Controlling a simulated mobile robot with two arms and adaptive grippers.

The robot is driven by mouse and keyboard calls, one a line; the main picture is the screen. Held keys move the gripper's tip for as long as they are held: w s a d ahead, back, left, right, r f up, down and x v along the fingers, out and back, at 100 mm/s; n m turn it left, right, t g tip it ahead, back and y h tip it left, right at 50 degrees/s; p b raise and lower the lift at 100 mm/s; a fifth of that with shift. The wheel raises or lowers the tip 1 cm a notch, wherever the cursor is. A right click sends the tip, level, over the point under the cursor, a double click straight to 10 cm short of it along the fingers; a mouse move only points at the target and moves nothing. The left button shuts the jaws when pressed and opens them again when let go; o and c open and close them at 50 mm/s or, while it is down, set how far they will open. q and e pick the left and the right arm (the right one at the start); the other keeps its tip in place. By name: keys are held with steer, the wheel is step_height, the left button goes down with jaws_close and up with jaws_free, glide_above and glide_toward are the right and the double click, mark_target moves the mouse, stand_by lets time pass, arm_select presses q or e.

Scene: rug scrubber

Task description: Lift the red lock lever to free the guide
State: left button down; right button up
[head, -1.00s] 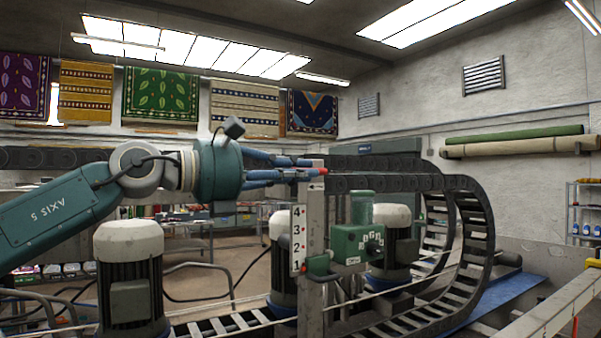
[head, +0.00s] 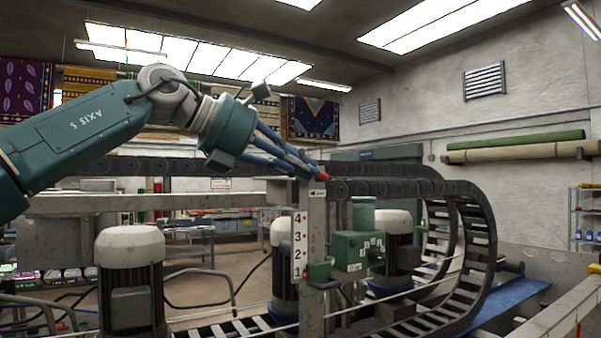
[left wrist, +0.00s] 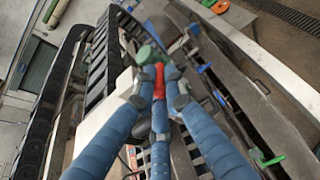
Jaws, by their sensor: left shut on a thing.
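The red lock lever shows as a red tip (head: 324,178) at the top of a grey upright post (head: 316,235). My left gripper (head: 315,172) comes down on it at a slant from the upper left, with blue fingers. In the left wrist view the red lever (left wrist: 159,80) lies between the grey fingertips, which are shut on it. The fingers hide much of the lever. A green block with a knob (head: 352,250), perhaps the guide, is beside the post on the right. A numbered scale (head: 299,245) is on the post's left side. My right gripper is not in view.
A black cable chain (head: 480,240) curves behind and right of the post. Motors with white caps (head: 130,270) stand at the left and behind the post. A pale rail (head: 560,310) runs along the lower right.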

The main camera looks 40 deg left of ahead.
arm_select(q)
steer(key=shift+w+d+r+g+y, duration=0.1)
steer(key=shift+w+r+g+y, duration=0.05)
steer(key=shift+g, duration=0.4)
steer(key=shift+w+d+r+g+y, duration=0.1)
steer(key=shift+w+g+y, duration=0.05)
steer(key=shift+g, duration=0.4)
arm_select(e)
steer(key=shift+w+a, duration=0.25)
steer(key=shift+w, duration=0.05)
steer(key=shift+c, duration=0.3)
